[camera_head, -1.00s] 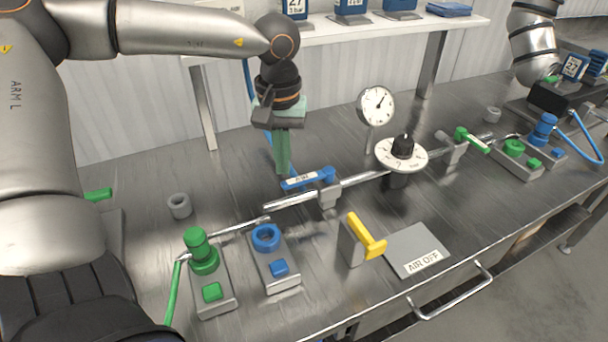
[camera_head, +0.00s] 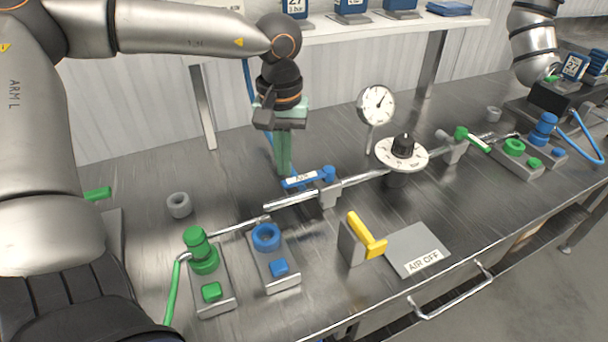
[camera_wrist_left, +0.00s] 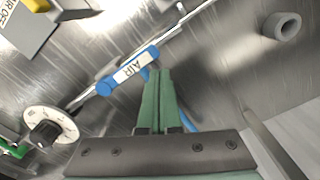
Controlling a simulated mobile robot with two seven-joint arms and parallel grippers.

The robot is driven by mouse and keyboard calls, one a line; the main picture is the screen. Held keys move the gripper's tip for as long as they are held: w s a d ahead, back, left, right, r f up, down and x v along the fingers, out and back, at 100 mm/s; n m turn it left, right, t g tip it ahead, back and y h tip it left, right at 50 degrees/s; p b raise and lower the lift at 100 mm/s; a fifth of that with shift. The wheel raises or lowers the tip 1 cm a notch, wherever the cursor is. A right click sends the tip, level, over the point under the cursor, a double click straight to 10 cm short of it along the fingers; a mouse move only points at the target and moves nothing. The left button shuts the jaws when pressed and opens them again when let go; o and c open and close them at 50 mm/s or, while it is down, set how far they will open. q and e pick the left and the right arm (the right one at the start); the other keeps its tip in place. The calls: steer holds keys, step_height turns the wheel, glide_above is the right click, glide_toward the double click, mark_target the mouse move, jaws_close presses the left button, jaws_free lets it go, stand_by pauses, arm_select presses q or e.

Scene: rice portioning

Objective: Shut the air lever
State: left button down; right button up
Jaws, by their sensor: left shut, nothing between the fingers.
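The air lever (camera_head: 306,179) is a blue handle with a white AIR label, mounted on a metal pipe (camera_head: 352,182). In the head view it points left from its pivot, roughly along the pipe. My left gripper (camera_head: 284,172) has green fingers, shut and empty, pointing down just behind the lever's free end. In the left wrist view the lever (camera_wrist_left: 133,70) lies just beyond the fingertips (camera_wrist_left: 158,72); I cannot tell whether they touch it. My right gripper is not clearly in view; an arm of mine shows at the upper right.
A yellow lever (camera_head: 366,236) stands beside a grey AIR OFF plate (camera_head: 408,243). A dial (camera_head: 402,154) and a gauge (camera_head: 377,105) stand to the right on the pipe line. Green and blue fittings (camera_head: 266,238) sit in front. A grey ring (camera_head: 179,205) lies left.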

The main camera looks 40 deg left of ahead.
arm_select(q)
steer(key=shift+s+d, duration=0.4)
steer(key=shift+d, duration=0.4)
steer(key=shift+s+d+b, duration=0.1)
steer(key=shift+d+b, duration=0.1)
steer(key=shift+b, duration=0.15)
steer(key=shift+s+d, duration=0.35)
steer(key=shift+d, duration=0.45)
